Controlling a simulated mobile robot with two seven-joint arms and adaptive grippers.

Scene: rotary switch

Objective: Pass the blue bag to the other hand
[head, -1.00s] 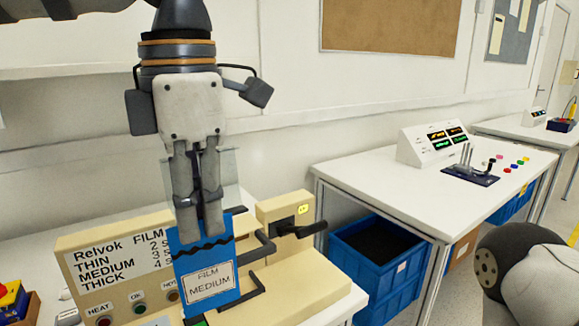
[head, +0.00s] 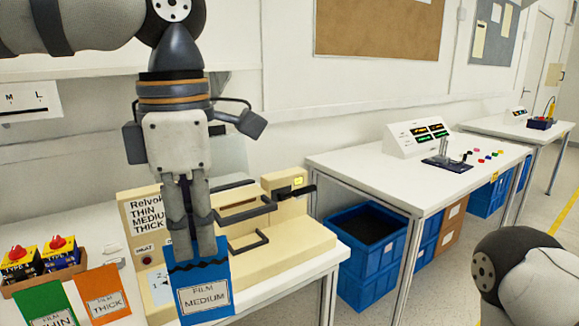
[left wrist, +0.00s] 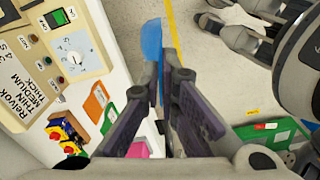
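The blue bag (head: 203,290) is labelled FILM MEDIUM. It hangs upright below my left gripper (head: 195,255), whose fingers are closed on its top edge. In the left wrist view the bag (left wrist: 152,50) shows edge-on between the fingertips. My right gripper (left wrist: 222,14) shows at the upper right of the left wrist view. Its fingers look spread and empty, and it is apart from the bag. In the head view only part of my right arm shows at the lower right, without its gripper.
A beige sealing machine (head: 285,255) stands on the white table behind the bag. A green bag (head: 45,305), an orange bag (head: 103,293) and a box of red buttons (head: 45,262) are at left. Blue crates (head: 368,250) stand under the second table. Floor at right is open.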

